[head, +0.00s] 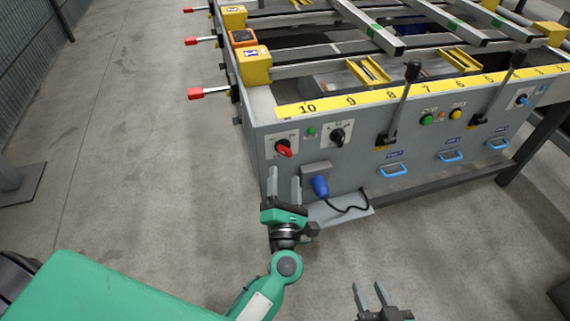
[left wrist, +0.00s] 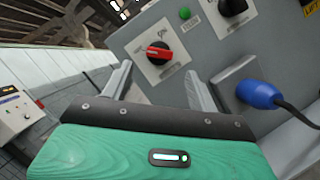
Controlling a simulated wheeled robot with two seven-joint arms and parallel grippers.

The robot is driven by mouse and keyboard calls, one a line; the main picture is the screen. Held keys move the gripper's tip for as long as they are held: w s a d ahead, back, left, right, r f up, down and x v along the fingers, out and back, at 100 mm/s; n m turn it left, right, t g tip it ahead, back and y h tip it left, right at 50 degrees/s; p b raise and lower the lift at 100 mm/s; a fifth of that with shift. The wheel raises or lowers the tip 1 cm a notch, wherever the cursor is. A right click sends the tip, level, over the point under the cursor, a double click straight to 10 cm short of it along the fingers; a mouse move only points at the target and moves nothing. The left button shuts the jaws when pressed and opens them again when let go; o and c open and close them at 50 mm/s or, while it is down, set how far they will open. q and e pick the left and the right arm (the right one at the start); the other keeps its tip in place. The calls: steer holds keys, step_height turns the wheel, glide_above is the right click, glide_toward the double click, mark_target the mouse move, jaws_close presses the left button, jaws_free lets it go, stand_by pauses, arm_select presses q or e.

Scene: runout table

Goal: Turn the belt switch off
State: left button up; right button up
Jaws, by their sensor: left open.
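The front panel of the runout table carries a red rotary switch (head: 284,148) on a white plate at its left end. A black rotary switch (head: 337,136) sits to its right, with a small green lamp (head: 311,132) between them. In the left wrist view the red knob (left wrist: 160,52) shows between and beyond the fingers, its handle slanted. My right gripper (head: 368,298) is at the bottom edge, fingers apart, away from the panel.
A blue plug (head: 320,187) with a black cable sits on the panel right of my left gripper. Tall black levers (head: 401,100) and blue handles (head: 394,170) stand out further right. Red-handled rods (head: 208,93) project from the left side.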

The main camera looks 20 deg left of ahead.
arm_select(q)
steer(key=v, duration=0.7)
arm_select(e)
steer(key=shift+s+a+f, duration=0.1)
steer(key=shift+a, duration=0.2)
